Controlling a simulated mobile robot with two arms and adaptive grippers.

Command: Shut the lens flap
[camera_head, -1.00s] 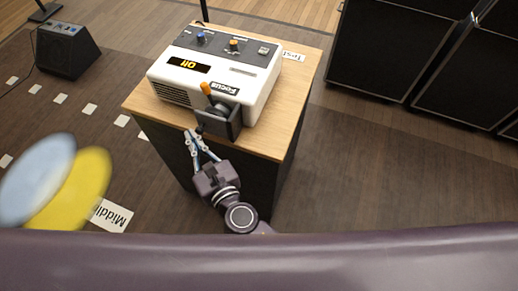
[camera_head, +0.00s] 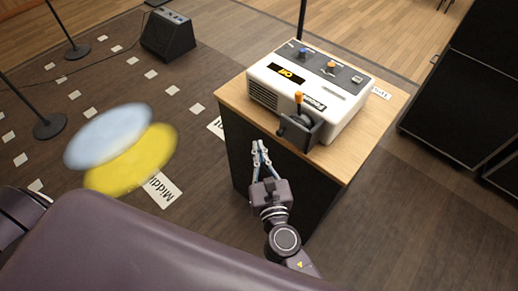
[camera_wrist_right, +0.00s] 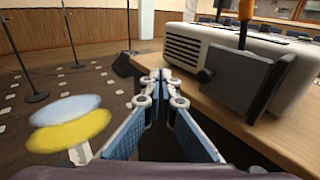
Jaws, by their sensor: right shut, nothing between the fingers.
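The white projector-like box (camera_head: 262,88) stands on a wooden-topped cabinet. Its dark lens flap (camera_head: 300,136) stands out from the front face, with the round lens (camera_head: 307,119) partly showing behind it. In the right wrist view the flap (camera_wrist_right: 238,80) is a dark upright plate with a small knob (camera_wrist_right: 205,75) at its left edge. My right gripper (camera_head: 261,147) is shut and empty, left of the flap and apart from it, by the cabinet's front edge. Its fingertips (camera_wrist_right: 160,76) meet in the wrist view. My left gripper is not in view.
An orange lever (camera_head: 298,97) rises above the flap. The cabinet top's bare front edge (camera_head: 238,101) lies close to my fingers. A blue disc (camera_head: 108,135) and a yellow disc (camera_head: 135,160) appear blurred at the left. Dark cases (camera_head: 455,100) stand at the right.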

